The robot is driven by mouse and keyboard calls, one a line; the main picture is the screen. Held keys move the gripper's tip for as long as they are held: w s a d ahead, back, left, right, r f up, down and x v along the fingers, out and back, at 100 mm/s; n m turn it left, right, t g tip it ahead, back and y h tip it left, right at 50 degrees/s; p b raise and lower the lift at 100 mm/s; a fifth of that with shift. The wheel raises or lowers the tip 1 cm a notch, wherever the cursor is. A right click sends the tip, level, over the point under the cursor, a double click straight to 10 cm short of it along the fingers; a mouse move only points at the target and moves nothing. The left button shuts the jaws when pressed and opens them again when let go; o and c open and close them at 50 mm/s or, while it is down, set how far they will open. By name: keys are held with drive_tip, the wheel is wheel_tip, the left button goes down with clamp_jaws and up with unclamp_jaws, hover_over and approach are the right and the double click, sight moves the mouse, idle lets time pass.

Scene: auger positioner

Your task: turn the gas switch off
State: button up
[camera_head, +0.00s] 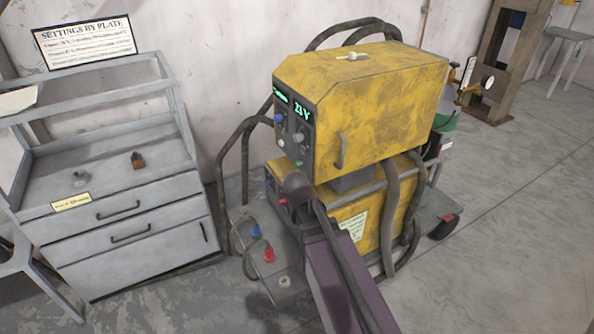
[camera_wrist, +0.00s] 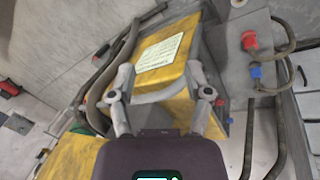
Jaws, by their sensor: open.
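The yellow welding machine (camera_head: 385,95) stands in the middle of the head view. Its dark front panel (camera_head: 295,125) carries a lit green "23V" display, a blue knob and several small controls. A small pale fitting (camera_head: 352,57) sits on its top. I cannot tell which control is the gas switch. My arm rises from the bottom in front of the lower yellow unit (camera_head: 345,222), and its end is below the panel. In the wrist view my gripper (camera_wrist: 160,82) is open and empty, its fingers framing part of the yellow unit and its white label (camera_wrist: 158,52).
A grey drawer cabinet (camera_head: 120,190) stands at left. Red (camera_head: 269,255) and blue (camera_head: 256,231) connectors lie near the cart's front. Thick hoses (camera_head: 392,215) hang beside the machine. The floor at right is clear.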

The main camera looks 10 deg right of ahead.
drive_tip(key=w+f+m+t+h+b, duration=0.1)
drive_tip(key=w+m+h+b, duration=0.25)
drive_tip(key=w, duration=0.35)
drive_tip(key=m+t+h+b, duration=0.5)
drive_tip(key=m+h+b, duration=0.3)
drive_tip(key=h, duration=0.2)
approach(296, 164)
drive_tip(key=v, duration=0.3)
drive_tip(key=shift+a, duration=0.4)
drive_tip(key=shift+f, duration=0.1)
drive_tip(key=x, duration=1.3)
drive_tip(key=shift+d, duration=0.4)
clamp_jaws()
